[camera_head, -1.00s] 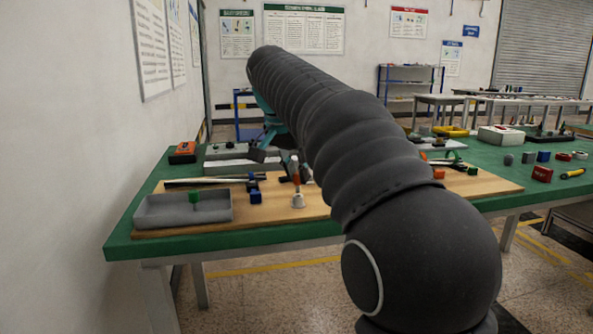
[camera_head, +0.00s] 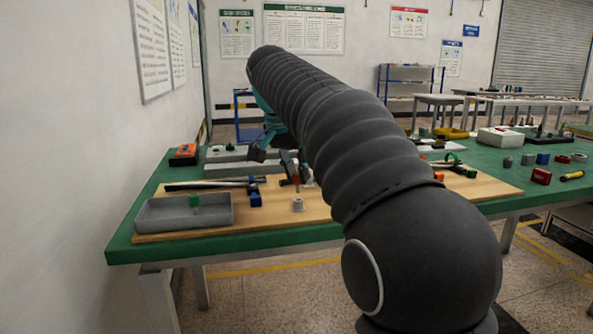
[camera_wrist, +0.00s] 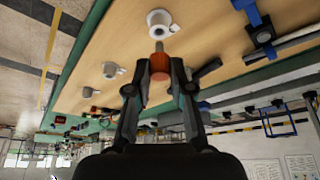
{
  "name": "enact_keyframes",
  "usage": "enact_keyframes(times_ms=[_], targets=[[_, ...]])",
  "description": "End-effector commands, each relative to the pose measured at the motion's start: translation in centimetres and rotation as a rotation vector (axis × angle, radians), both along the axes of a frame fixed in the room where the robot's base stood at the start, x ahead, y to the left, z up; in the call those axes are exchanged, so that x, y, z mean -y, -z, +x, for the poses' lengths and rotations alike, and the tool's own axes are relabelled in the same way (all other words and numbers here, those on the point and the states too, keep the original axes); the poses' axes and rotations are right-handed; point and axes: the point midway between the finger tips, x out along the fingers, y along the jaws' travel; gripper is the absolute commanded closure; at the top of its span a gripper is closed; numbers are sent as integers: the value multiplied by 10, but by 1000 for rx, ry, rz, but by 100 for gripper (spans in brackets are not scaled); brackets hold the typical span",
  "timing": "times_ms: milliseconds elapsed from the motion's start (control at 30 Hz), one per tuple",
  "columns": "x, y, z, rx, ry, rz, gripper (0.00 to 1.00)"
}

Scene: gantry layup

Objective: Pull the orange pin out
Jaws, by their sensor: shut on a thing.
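The orange pin (camera_wrist: 159,66) is between the fingertips of my gripper (camera_wrist: 158,85), which is shut on it in the wrist view. Its thin end points toward a white ring-shaped socket (camera_wrist: 160,23) on the wooden board, and the socket's dark hole shows open. The pin appears clear of the socket. In the head view my gripper (camera_head: 291,168) is above the board, with the socket (camera_head: 297,204) below it and a gap between. The pin (camera_head: 296,181) is small there and partly hidden by the fingers.
A grey tray (camera_head: 160,212) with a green piece (camera_head: 194,201) stands at the board's left. Other white sockets (camera_wrist: 111,70) stand on the board. An orange-and-black box (camera_head: 184,152) sits at the back left. My arm hides the middle.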

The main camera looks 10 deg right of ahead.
Motion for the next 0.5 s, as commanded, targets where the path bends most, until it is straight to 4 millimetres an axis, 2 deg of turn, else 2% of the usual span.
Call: enact_keyframes(times_ms=[500], targets=[[0,-27,0,0,0,0,100]])
